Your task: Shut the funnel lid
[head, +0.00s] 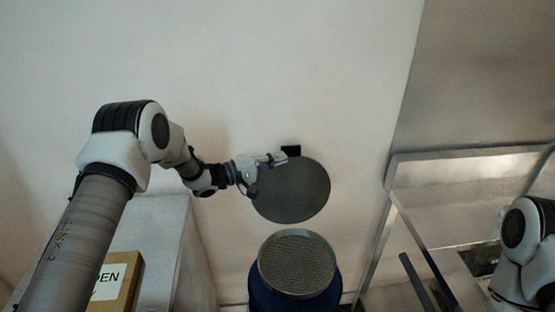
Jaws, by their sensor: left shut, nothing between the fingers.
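The funnel lid (295,195) is a dark round disc that stands raised behind the funnel's mouth, its flat face toward me. A small black tab (291,151) shows at its upper edge. The funnel (297,262) has a round mesh top and a dark blue body, whose lower part is cut off by the picture's bottom edge. My left gripper (276,160) is shut and empty at the lid's upper left edge, close to the tab; I cannot tell whether it touches. My right gripper is not in view; only part of that arm shows at the right edge.
A brown box (128,282) with a white label stands on a grey cabinet (165,230) at the lower left. A metal-framed unit (415,180) stands to the right of the funnel. A pale wall (250,70) is behind; the space above the mesh is clear.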

